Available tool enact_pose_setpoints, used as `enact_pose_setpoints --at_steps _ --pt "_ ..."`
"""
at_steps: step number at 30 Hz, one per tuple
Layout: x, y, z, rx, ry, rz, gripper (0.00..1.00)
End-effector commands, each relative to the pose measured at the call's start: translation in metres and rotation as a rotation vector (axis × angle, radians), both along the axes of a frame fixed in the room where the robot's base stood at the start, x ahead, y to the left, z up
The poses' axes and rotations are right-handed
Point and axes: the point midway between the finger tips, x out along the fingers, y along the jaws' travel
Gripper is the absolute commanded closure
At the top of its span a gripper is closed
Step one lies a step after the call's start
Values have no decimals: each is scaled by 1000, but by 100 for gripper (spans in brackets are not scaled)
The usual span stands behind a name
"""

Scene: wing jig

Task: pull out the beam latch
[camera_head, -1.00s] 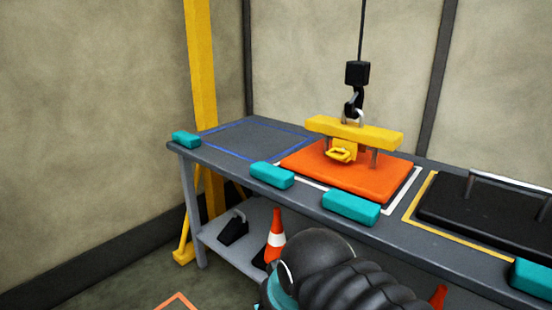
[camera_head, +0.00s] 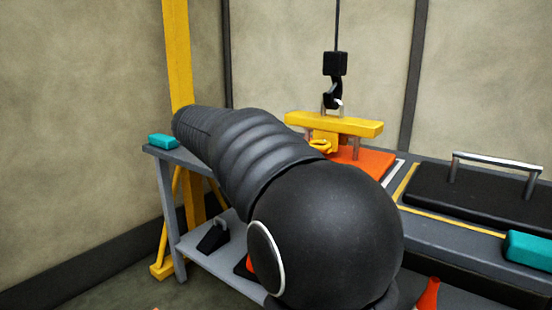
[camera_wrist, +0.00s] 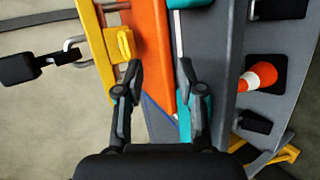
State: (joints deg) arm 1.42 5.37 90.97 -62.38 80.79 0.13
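The yellow beam (camera_head: 345,124) stands on posts above the orange plate (camera_head: 372,160) and hangs by its loop from the crane hook (camera_head: 334,97). The yellow latch (camera_head: 322,144), a small handle piece, is on the beam's near side, partly behind my arm. In the wrist view the latch (camera_wrist: 124,43) is on the beam (camera_wrist: 95,48), up and left of my gripper. My gripper (camera_wrist: 161,70) is open and empty, its fingers apart over the orange plate. Its left fingertip is close to the latch; I cannot tell the depth gap. My gripper is hidden in the head view.
A black case with a handle (camera_head: 470,205) lies right of the plate. A yellow post (camera_head: 178,60) rises behind the table.

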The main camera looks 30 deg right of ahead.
Motion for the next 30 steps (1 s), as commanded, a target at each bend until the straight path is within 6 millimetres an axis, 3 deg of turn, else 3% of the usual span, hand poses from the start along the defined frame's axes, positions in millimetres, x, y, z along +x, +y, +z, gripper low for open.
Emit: enact_pose_setpoints --at_steps 3,9,17,30 --pt "30 -15 1 -125 21 -42 62" --pt "53 -25 12 -243 31 -84 62" --pt "56 -44 10 -266 32 -93 62" --pt "55 -123 -9 -263 34 -94 62"
